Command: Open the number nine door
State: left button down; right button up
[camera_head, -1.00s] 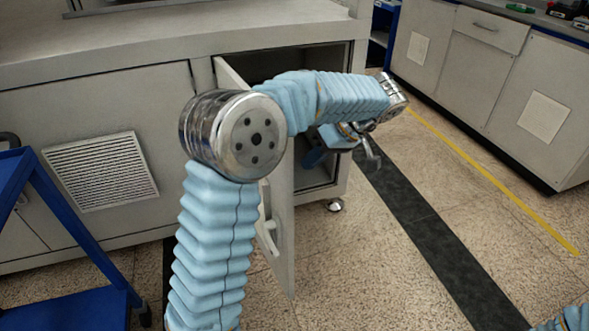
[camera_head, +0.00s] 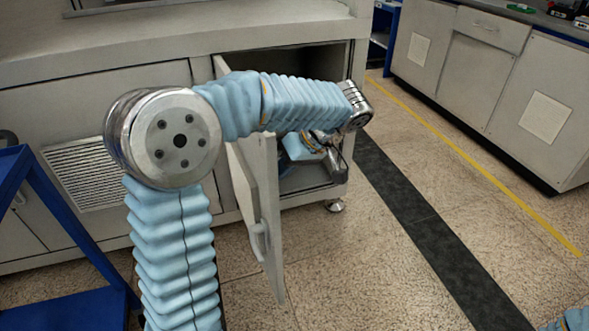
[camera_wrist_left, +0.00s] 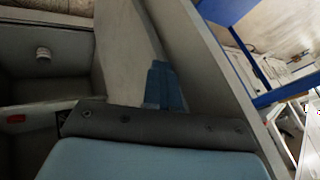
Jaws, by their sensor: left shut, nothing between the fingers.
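A grey cabinet door (camera_head: 262,215) stands open, hinged at its left side, with a pale handle (camera_head: 260,240) on its outer face. No number is readable on it. My left arm reaches over the door from the left. My left gripper (camera_wrist_left: 160,86) is shut and empty, beside the door's inner face (camera_wrist_left: 190,60) in the left wrist view; whether it touches cannot be told. In the head view the blue wrist shows at the cabinet opening and the fingertips are hidden. My right gripper is out of view.
The open cabinet interior (camera_head: 300,180) is dark behind my arm. A blue cart (camera_head: 70,305) stands at the lower left. Grey cabinets (camera_head: 500,85) line the right side. The speckled floor with a black strip (camera_head: 420,225) is clear in front.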

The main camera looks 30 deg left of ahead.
pick_arm(q)
jog(key=s+a+m+t+b, duration=0.2)
jog(key=s+a+m+b, duration=0.1)
jog(key=s+a, duration=0.5)
jog(key=s, duration=0.2)
jog(key=shift+s+a, duration=0.15)
jog(key=shift+s, duration=0.25)
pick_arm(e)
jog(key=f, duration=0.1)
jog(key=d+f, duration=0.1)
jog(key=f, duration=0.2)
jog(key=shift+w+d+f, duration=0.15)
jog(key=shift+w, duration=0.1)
pick_arm(q)
jog(key=shift+f, duration=0.1)
